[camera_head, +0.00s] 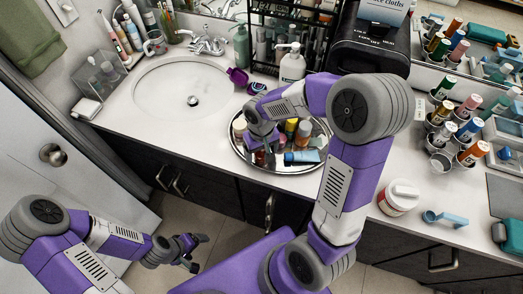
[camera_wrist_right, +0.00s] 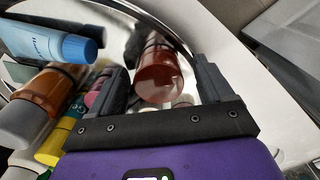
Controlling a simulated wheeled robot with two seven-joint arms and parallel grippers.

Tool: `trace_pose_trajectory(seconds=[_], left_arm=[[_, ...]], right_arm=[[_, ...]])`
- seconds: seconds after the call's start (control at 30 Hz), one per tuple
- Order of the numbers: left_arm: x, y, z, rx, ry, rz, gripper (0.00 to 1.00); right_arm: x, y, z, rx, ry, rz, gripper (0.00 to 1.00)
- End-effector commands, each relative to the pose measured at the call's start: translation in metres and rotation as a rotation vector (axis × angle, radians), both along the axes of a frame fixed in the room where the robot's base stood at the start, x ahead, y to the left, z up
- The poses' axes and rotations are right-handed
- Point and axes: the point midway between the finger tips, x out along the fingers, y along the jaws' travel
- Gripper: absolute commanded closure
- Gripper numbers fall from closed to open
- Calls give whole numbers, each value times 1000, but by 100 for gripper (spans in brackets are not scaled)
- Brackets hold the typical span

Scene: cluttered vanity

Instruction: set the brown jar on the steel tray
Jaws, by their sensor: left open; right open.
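The round steel tray (camera_head: 290,172) lies on the counter right of the sink, holding several bottles and jars. My right gripper (camera_head: 262,143) reaches down over the tray's left part. In the right wrist view, a translucent reddish-brown jar (camera_wrist_right: 158,82), apparently the brown jar, is between the open fingers, inside the shiny tray rim (camera_wrist_right: 170,22). Gaps show beside it; I cannot tell whether it rests on the tray. In the head view my right gripper and arm largely hide it. My left gripper (camera_head: 196,252) is open and empty, low over the floor in front of the cabinets.
A light-blue tube (camera_head: 302,157) and an orange bottle (camera_wrist_right: 50,95) crowd the tray. A white pump bottle (camera_head: 292,66) and black rack stand behind. A purple item (camera_head: 238,77) lies by the sink (camera_head: 180,90). A white jar (camera_head: 399,196) is to the right.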

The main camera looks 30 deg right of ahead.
Motion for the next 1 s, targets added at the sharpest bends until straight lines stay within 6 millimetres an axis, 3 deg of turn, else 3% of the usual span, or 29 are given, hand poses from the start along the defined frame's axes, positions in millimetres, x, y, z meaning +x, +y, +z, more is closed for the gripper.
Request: trace_pose_trajectory(seconds=[0.27,0.7,1.0], left_arm=[[0,0,2,0,0,0,15],[0,0,21,0,0,0,15],[0,0,21,0,0,0,15]], right_arm=[[0,0,6,1,0,0,18],[0,0,71,0,-3,0,18],[0,0,76,0,0,0,18]])
